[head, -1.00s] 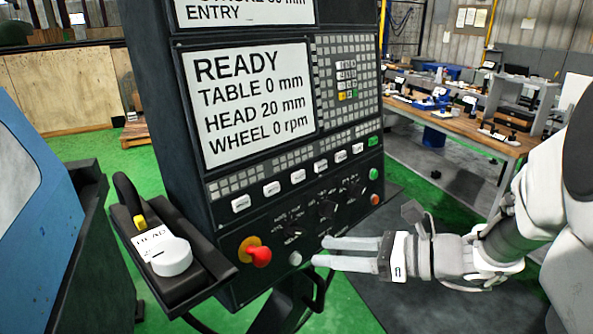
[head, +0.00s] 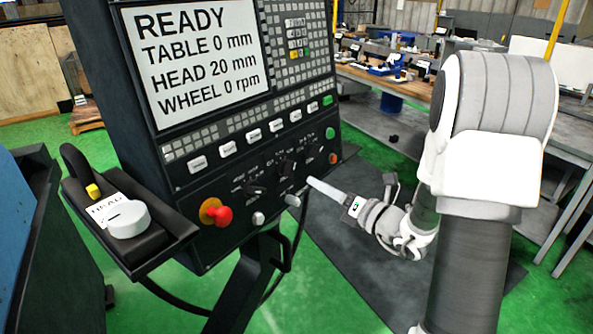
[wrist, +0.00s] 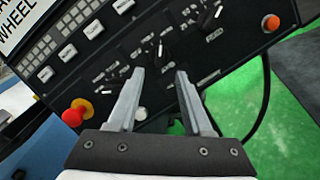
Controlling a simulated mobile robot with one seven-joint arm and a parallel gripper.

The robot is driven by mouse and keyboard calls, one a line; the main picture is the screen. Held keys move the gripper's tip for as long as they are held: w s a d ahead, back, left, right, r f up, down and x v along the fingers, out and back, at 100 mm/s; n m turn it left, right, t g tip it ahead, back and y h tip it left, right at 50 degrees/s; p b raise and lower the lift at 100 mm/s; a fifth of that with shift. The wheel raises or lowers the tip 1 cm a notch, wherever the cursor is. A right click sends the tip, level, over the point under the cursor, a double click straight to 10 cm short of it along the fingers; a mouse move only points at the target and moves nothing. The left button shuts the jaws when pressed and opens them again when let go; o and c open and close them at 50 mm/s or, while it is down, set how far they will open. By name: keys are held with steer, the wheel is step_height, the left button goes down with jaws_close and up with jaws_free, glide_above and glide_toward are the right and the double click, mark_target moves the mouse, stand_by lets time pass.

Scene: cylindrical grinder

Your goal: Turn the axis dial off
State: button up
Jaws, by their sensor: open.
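A round white dial (head: 127,219) sits on a black side tray (head: 150,262), left of the control panel. A white label reading HEAD (head: 105,208) lies beside it. The panel (head: 230,190) also carries black rotary knobs with white markings, such as a left one (head: 255,188) and a middle one (head: 287,167); their small labels are unreadable. My gripper (head: 312,184) is in front of the panel's lower right part, apart from the white dial. In the wrist view my gripper (wrist: 160,72) is open and empty, fingers pointing at the knobs. The white dial is not visible there.
A red mushroom button (head: 221,215) on a yellow base is at the panel's lower left. A workbench (head: 405,85) is at the back right.

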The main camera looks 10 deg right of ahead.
mark_target(293, 170)
steer(key=x, duration=0.9)
steer(key=shift+p, duration=0.4)
jaws_close()
